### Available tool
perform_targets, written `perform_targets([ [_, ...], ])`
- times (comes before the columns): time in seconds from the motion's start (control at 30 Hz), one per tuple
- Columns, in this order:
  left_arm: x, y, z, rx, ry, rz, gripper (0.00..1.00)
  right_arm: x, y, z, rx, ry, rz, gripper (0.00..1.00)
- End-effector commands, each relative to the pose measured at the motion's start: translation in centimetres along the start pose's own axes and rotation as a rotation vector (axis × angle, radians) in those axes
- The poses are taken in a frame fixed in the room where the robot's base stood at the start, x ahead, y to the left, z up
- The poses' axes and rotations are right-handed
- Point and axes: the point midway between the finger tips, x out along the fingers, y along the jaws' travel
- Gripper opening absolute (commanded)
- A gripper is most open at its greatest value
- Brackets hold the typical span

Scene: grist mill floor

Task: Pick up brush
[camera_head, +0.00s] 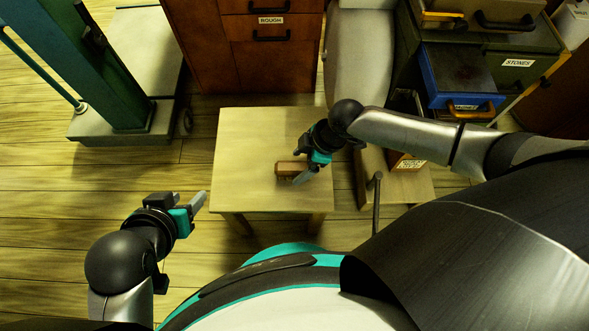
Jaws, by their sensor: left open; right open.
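The brush (287,168) is a small brown block-like thing lying on a low light wooden table (240,150). My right gripper (303,168) is at the brush's right end, over the table, with its fingers open. The gripper covers part of the brush's right end, and I cannot tell whether a finger touches it. My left gripper (190,200) is open and empty, to the left of the table and in front of it, over the floor.
A wooden cabinet with a drawer labelled ROUGH (270,28) stands behind the table. A green stand on a grey base (125,125) is at the back left. A blue drawer (460,75) and a STONES drawer (517,70) are at the back right. Floor left of the table is clear.

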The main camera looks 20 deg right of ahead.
Motion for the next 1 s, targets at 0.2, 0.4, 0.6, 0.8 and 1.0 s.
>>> perform_targets([
  [0.2,1.2,1.3,-1.0,0.003,0.118,0.034,0.50,1.0,0.2,0.0,0.000,-0.001,0.001,0.85],
  [0.4,1.8,2.5,-2.0,0.000,0.226,0.066,0.50,1.9,0.2,-0.1,0.000,0.000,0.001,0.85],
  [0.6,2.1,3.6,-2.8,-0.008,0.330,0.096,0.50,2.8,0.2,-0.1,0.000,0.000,0.001,0.85],
  [0.8,2.1,4.2,-3.3,-0.014,0.390,0.112,0.50,3.2,0.2,-0.1,0.000,-0.001,0.002,0.85],
  [1.0,2.1,4.2,-3.5,-0.015,0.401,0.114,0.50,3.2,0.2,-0.1,0.000,0.000,0.002,0.85],
])
